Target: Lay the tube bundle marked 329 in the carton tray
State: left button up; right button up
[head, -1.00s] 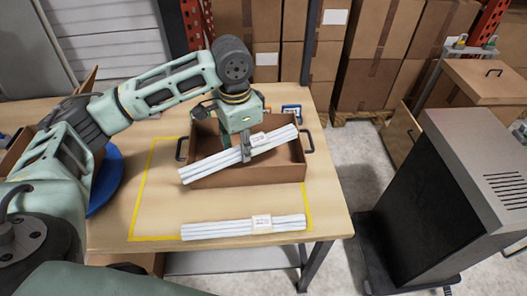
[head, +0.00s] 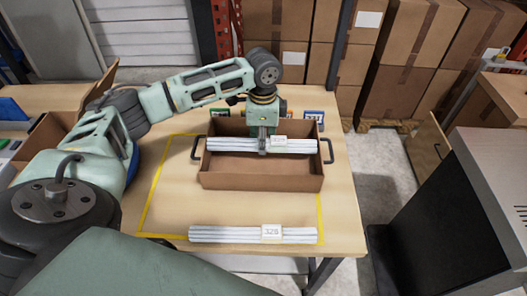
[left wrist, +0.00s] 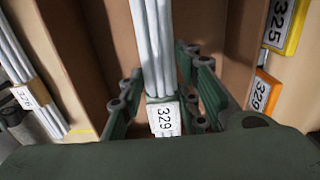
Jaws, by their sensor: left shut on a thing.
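My left gripper (head: 263,149) is shut on a bundle of white tubes (head: 225,144) near its label. In the left wrist view the label on this bundle (left wrist: 163,117) reads 329, and my left gripper's fingers (left wrist: 162,100) are on both sides of it. The brown carton tray (head: 262,181) stands on the table with a dark handle at each end. The held bundle lies level and lengthwise over the tray's opening; I cannot tell whether it touches the tray floor. My right gripper is not in view.
Number tags stand behind the tray; in the left wrist view an orange one (left wrist: 262,92) reads 329 and a yellow one (left wrist: 284,25) reads 325.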

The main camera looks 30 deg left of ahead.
pick_arm(q)
notch_tip(320, 180, down, 5)
jog(key=shift+r+p, duration=0.1)
jog(key=shift+p, duration=0.25)
jog(key=shift+f, duration=0.3)
jog(key=o, duration=1.2)
jog(key=shift+f, duration=0.1)
jog(key=shift+o, duration=0.2)
notch_tip(320, 180, up, 11)
jog(key=shift+d+r+b, duration=0.1)
jog(key=shift+b, duration=0.9)
jog(key=shift+r, duration=0.55)
